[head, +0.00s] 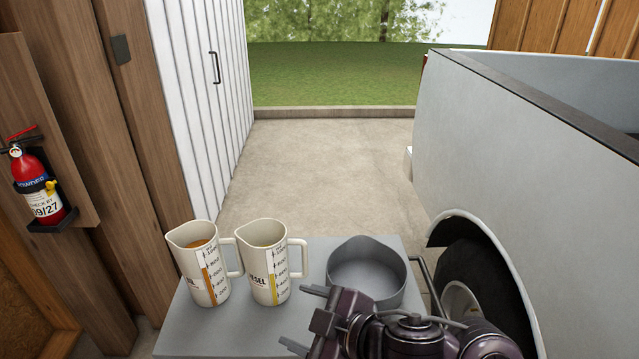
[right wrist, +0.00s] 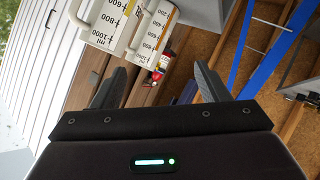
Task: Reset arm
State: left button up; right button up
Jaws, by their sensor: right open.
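My right gripper (head: 304,318) comes in from the bottom right in the head view, its two fingers apart, pointing left, with nothing between them. It is in front of the grey pan (head: 366,270) and to the right of two measuring jugs. The left jug (head: 198,262) holds orange-brown liquid and the right jug (head: 262,262) holds yellow liquid. Both stand upright on the grey tabletop (head: 320,243). In the right wrist view the open fingers (right wrist: 160,86) show with a jug (right wrist: 155,28) beyond them. My left gripper is not in view.
A pale pickup truck (head: 520,160) with a wheel stands at the right. A red fire extinguisher (head: 38,185) hangs on the wooden wall at the left. A white door (head: 203,85) stands behind. The concrete floor (head: 320,165) beyond the table is clear.

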jog(key=d+f+m+t+h, duration=0.1)
jog(key=d+f+m+h, duration=0.55)
jog(key=d+m, duration=0.45)
jog(key=s+d+f+m+g+h, duration=0.3)
jog(key=s+d+f+m+g, duration=0.15)
jog(key=s+d+f, duration=0.5)
jog(key=s+d+f+n+g, duration=0.1)
jog(key=s+f+g, duration=0.15)
jog(key=f, duration=2.55)
jog(key=s+d+f, duration=0.2)
jog(key=s+f, duration=0.8)
jog(key=s+d+f+g+b, duration=0.1)
jog(key=s+d+f, duration=0.1)
jog(key=s+f, duration=0.8)
jog(key=shift+s+f, duration=0.15)
jog(key=shift+s, duration=0.15)
